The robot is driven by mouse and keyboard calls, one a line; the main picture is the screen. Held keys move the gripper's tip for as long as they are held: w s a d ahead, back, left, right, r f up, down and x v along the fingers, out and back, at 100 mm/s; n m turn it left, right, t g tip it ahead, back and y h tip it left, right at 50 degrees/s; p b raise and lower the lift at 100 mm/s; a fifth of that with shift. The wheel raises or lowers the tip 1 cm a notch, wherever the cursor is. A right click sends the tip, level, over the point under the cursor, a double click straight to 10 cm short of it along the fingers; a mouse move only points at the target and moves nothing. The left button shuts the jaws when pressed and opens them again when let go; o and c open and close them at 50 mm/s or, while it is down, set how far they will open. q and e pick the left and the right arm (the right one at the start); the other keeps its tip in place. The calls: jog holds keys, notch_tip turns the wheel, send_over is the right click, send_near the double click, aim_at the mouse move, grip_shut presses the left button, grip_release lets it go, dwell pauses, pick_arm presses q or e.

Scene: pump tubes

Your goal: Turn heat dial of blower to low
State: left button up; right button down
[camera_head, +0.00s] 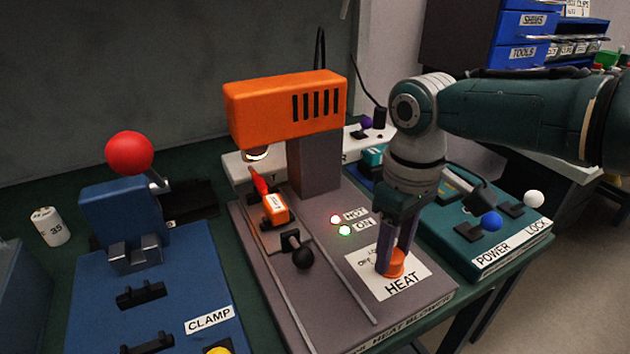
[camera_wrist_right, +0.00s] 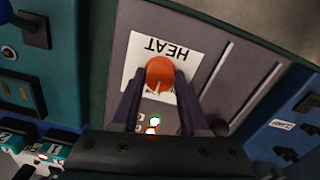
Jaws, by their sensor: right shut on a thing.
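The blower has an orange housing (camera_head: 290,105) on a grey post above a grey base. Its orange heat dial (camera_head: 394,265) sits on a white plate (camera_head: 409,284) marked HEAT at the base's front right. My right gripper (camera_head: 396,248) points down, its two fingers on either side of the dial, shut on it. In the right wrist view the dial (camera_wrist_right: 160,73) is between the fingertips, and a pale pointer mark shows on it. The dial's setting labels are mostly hidden by the fingers. Red HOT and green ON lamps (camera_head: 345,230) are lit. My left gripper is not in view.
A blue clamp fixture (camera_head: 125,215) with a red ball knob (camera_head: 130,152) stands to the left. A teal power and lock box (camera_head: 485,225) stands close on the right. A black-knobbed slide lever (camera_head: 303,258) is left of the dial. A white bottle (camera_head: 49,226) stands far left.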

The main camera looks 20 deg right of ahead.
dwell(0.3)
jog(key=shift+c, duration=2.1)
grip_release()
jog(key=shift+r, duration=0.1)
jog(key=shift+r+p, duration=0.3)
jog(key=shift+r, duration=0.1)
notch_tip(320, 180, up, 8)
jog(key=p, duration=0.3)
jog(key=shift+f, duration=0.15)
jog(key=shift+r, duration=0.65)
